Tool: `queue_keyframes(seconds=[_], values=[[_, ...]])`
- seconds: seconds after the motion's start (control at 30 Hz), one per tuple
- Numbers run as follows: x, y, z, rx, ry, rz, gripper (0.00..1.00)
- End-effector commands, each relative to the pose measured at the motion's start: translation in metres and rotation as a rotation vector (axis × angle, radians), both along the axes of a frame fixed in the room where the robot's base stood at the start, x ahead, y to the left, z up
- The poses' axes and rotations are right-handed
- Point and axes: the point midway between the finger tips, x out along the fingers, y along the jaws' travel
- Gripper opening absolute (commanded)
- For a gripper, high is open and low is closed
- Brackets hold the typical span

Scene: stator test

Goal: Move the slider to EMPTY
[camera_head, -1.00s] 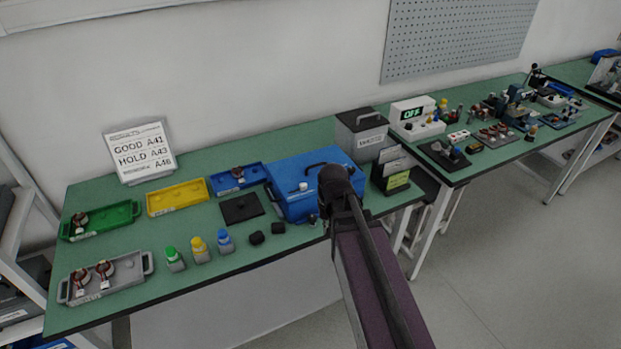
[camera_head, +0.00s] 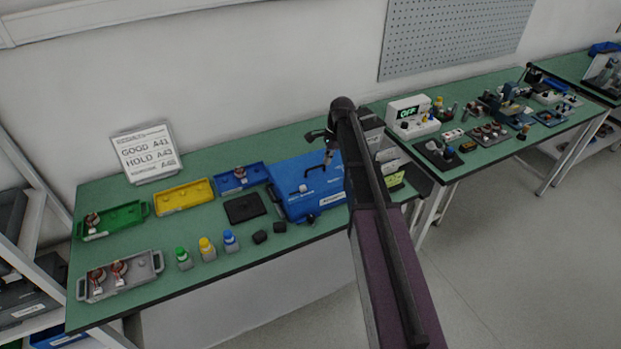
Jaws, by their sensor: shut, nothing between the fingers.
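A blue case (camera_head: 283,203) lies on the green bench, with a dark handle (camera_head: 314,170) on its top. A small white knob (camera_head: 303,188) sits on its left part and may be the slider. White print on the lid is too small to read, and I cannot make out the word EMPTY. My gripper (camera_head: 328,162) points down over the far right part of the case, behind and right of the knob. It is shut and empty. My arm hides the right end of the case.
Green (camera_head: 112,222), yellow (camera_head: 183,198) and blue trays (camera_head: 238,180) stand to the left, with a grey tray (camera_head: 120,284) in front. A sign (camera_head: 147,154) stands behind.

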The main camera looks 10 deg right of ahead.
Motion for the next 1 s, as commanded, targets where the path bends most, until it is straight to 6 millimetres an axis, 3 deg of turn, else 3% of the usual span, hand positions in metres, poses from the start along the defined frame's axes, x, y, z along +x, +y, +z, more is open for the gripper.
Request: queue_keyframes(seconds=[0.13, 0.6, 1.0], values=[[0.010, -0.003, 0.005, 0.006, 0.012, -0.044, 0.00], [0.010, -0.003, 0.004, 0.007, 0.014, -0.052, 0.00], [0.009, 0.001, -0.015, 0.007, 0.014, -0.051, 0.00]])
